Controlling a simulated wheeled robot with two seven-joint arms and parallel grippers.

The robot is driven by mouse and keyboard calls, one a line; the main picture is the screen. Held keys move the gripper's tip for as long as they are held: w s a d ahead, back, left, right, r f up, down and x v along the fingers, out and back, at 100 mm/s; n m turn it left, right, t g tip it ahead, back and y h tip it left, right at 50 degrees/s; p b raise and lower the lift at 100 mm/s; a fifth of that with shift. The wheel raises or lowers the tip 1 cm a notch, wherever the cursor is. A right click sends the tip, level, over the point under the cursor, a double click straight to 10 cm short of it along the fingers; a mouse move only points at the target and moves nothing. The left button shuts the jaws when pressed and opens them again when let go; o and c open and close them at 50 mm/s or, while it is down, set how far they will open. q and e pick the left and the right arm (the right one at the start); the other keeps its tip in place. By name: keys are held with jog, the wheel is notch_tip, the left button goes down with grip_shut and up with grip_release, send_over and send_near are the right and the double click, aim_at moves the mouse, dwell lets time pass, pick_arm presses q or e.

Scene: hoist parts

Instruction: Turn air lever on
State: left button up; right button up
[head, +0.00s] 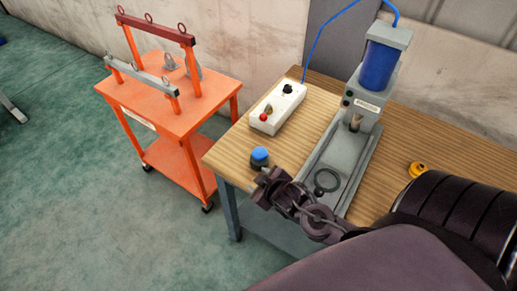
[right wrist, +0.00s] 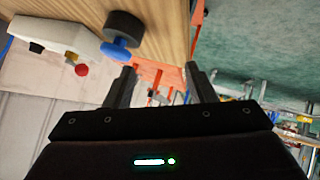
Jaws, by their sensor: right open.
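A white control box (head: 278,108) lies on the wooden table, with a black knob (head: 287,89), a small brass-coloured lever (head: 269,112) and a red button (head: 264,117) on top. Which of these is the air lever is not marked. The box (right wrist: 62,30) is upper left in the right wrist view. A blue-topped round piece with a dark base (head: 259,156) stands at the table's near left corner. My right gripper (head: 265,184) is open and empty just in front of it, apart from the box. Its fingers (right wrist: 162,88) show nothing between them. My left gripper is not in view.
A grey press with a blue cylinder (head: 379,65) stands right of the box, with a blue hose above. A yellow part (head: 417,169) is farther right. An orange cart (head: 165,103) stands left, beyond a floor gap.

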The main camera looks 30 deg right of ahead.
jog(key=s+a+f+g, duration=0.1)
jog(key=s+a+f+m+g, duration=0.1)
jog(key=s+a+f, duration=0.1)
jog(key=shift+s+f+g+b, duration=0.1)
jog(key=shift+s+g+b, duration=0.2)
jog(key=shift+g+b, duration=0.1)
jog(key=shift+c, duration=0.3)
